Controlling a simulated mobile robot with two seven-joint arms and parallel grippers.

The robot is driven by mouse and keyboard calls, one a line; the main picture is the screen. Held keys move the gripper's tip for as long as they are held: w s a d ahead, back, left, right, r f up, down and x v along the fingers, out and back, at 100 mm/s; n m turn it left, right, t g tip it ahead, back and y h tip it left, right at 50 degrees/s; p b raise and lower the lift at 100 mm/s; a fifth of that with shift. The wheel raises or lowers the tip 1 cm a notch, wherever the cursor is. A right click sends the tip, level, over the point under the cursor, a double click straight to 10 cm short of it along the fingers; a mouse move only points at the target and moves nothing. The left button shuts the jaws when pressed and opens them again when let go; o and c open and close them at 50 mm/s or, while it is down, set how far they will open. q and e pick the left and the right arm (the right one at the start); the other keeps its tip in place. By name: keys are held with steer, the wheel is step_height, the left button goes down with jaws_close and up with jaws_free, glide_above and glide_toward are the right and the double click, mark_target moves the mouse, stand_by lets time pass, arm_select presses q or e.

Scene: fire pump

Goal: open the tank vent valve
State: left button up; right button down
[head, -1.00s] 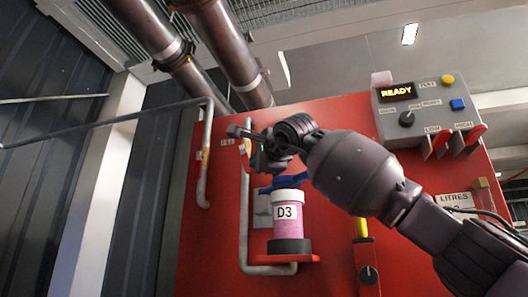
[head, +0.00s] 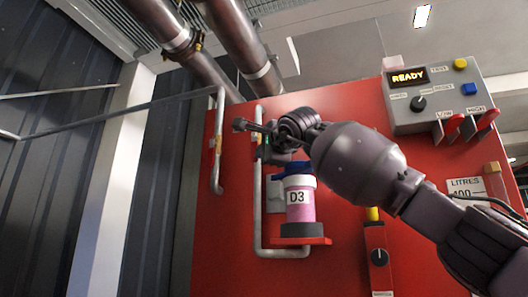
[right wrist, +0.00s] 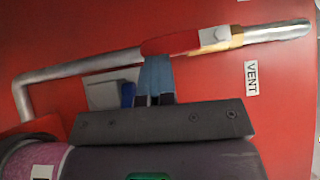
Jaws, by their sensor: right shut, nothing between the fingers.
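The vent valve shows in the right wrist view as a brass body (right wrist: 237,38) on a grey pipe, with a red lever (right wrist: 175,43) lying roughly along the pipe. A VENT label (right wrist: 251,78) is beside it. My right gripper (right wrist: 157,82) is shut and empty, its fingertips against or just in front of the lever; I cannot tell whether they touch. In the head view my right gripper (head: 264,146) is in front of the pipe (head: 257,205), above the pink D3 tank (head: 300,208), and largely hides the valve. My left gripper is not in view.
The red panel (head: 340,265) carries another pipe (head: 217,140) with a valve at left. A grey READY control box (head: 435,92) with red switches is at upper right. A dark knob (head: 379,258) is below. Free space lies left of the panel.

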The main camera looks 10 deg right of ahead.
steer(key=shift+d+f, duration=0.1)
steer(key=shift+f, duration=0.05)
steer(key=s+d+b, duration=0.2)
steer(key=s+b, duration=0.1)
steer(key=s, duration=0.7)
steer(key=shift+s, duration=0.3)
